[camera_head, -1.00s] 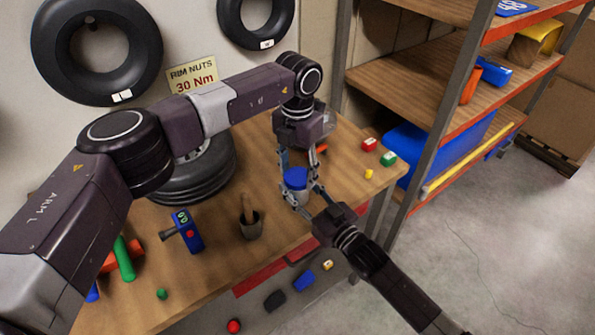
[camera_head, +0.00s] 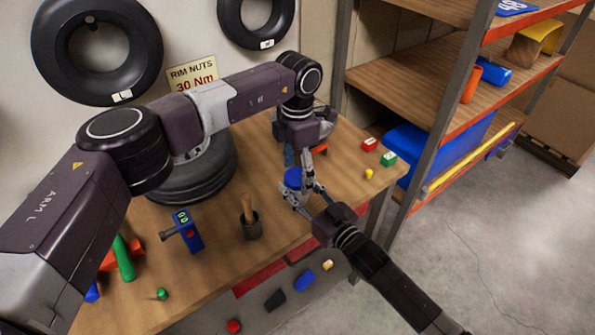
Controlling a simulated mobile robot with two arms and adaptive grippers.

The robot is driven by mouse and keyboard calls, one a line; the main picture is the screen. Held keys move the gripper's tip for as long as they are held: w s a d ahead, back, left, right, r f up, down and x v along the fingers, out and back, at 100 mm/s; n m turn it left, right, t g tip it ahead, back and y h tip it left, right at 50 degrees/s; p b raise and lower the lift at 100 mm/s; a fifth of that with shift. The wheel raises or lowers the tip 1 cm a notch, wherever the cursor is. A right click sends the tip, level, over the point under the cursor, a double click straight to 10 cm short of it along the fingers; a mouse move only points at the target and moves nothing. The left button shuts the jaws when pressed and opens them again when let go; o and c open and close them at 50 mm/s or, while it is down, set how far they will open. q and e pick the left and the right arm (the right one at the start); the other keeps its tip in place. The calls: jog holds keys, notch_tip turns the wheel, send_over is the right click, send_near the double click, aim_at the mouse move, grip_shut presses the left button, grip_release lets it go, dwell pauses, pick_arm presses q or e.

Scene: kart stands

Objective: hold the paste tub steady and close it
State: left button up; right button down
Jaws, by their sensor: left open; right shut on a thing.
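The paste tub (camera_head: 294,192) is a small pale tub near the right front edge of the workbench. A blue lid (camera_head: 293,177) sits at its top; I cannot tell how tightly it is seated. My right gripper (camera_head: 301,191) comes in from the lower right and is shut on the tub, which stands upright. My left gripper (camera_head: 303,167) points down from above, right at the lid, with its jaws open. Its fingers partly overlap the lid in view, and I cannot tell whether they touch it.
A dark cup (camera_head: 251,228) with a wooden handle in it and a blue device (camera_head: 187,232) stand left on the workbench (camera_head: 215,258). A shelf rack (camera_head: 440,110) stands beyond the right end.

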pick_arm(q)
notch_tip(320, 180, up, 12)
dwell(0.4)
pick_arm(e)
jog(key=c, duration=1.1)
grip_release()
jog(key=shift+s+d, duration=0.1)
jog(key=v, duration=1.1)
jog(key=shift+s+d, duration=0.2)
jog(key=shift+s, duration=0.1)
pick_arm(q)
jog(key=shift+f, duration=0.1)
pick_arm(e)
jog(key=shift+f, duration=0.1)
